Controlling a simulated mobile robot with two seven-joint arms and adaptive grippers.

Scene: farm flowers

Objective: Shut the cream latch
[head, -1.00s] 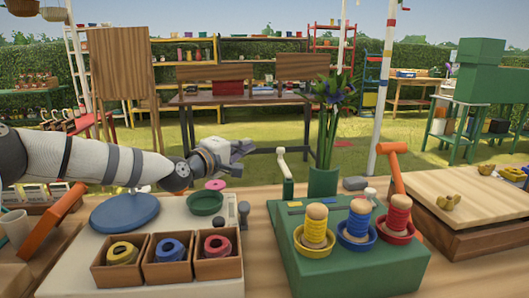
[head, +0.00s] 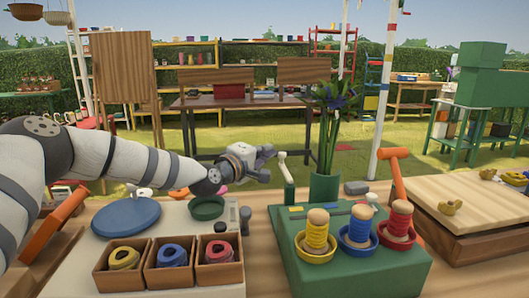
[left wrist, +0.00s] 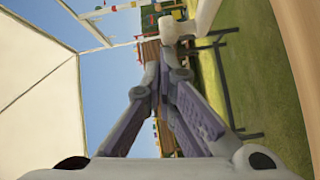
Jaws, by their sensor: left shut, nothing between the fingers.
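The cream latch (head: 283,165) is a pale lever that stands upright on a green post (head: 289,192), at the back left corner of the green block. My left gripper (head: 266,163) is just left of the latch in the head view, with its fingers pointing toward it. In the left wrist view my left gripper (left wrist: 163,62) has its fingertips together with nothing between them. A pale cream piece (left wrist: 192,28), probably the latch, shows just beyond the fingertips there. I cannot tell whether they touch. My right gripper is not in view.
A green vase (head: 324,187) with purple flowers stands right of the latch. The green block (head: 350,272) holds several thread spools in front. Wooden boxes of coloured rolls (head: 170,268) and a blue disc (head: 127,216) lie at the left. An orange hammer-shaped handle (head: 393,170) rises at the right.

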